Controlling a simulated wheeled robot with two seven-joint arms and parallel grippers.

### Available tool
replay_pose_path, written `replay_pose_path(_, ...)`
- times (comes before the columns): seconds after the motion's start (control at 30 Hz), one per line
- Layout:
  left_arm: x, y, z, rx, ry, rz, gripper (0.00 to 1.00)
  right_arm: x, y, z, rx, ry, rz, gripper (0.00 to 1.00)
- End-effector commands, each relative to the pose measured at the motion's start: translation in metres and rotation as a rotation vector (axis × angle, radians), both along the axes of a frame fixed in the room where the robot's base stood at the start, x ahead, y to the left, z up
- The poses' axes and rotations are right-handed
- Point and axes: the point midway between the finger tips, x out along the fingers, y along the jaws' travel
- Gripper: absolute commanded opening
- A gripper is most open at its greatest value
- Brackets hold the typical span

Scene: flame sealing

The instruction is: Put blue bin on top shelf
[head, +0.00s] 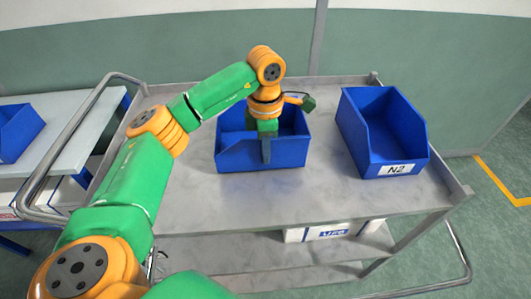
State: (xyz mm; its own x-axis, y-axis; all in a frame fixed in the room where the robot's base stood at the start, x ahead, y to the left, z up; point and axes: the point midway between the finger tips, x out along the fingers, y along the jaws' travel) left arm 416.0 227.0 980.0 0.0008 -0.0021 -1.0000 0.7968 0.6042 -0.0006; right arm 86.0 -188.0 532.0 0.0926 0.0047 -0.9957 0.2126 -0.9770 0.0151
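A blue bin (236,155) sits on the top shelf (330,180) of a grey metal cart, near its middle. A second blue bin (393,135) with a white "N2" label stands on the same shelf to the right. My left gripper (266,150) points down at the middle bin, at its front wall. The arm hides part of that bin, and the fingertips are too small and covered to tell whether they grip the wall. My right gripper is not in view.
A white box (330,232) lies on the cart's lower shelf. At the left, a light table (70,135) carries another blue bin (17,130). Bent metal handles (62,165) edge the cart. The top shelf is bare in front of the bins.

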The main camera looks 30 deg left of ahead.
Motion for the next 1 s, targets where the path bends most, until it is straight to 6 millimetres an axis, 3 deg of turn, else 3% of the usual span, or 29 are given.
replay_pose_path(0.07, -0.001, 0.000, -0.006, 0.000, 0.002, -0.001, 0.00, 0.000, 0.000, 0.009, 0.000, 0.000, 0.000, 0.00)
replay_pose_path(0.4, 0.000, 0.000, -0.015, 0.000, -0.003, -0.001, 0.00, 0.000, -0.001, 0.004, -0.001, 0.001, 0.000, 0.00)
replay_pose_path(0.53, 0.000, 0.000, -0.014, 0.000, -0.001, -0.002, 0.34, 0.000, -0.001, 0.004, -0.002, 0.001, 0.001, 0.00)
replay_pose_path(0.83, 0.000, 0.000, -0.012, 0.000, -0.001, -0.002, 0.35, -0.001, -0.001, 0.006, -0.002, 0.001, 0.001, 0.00)
replay_pose_path(1.0, 0.001, 0.000, 0.010, -0.001, -0.007, -0.001, 0.35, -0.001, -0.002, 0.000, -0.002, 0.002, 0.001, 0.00)
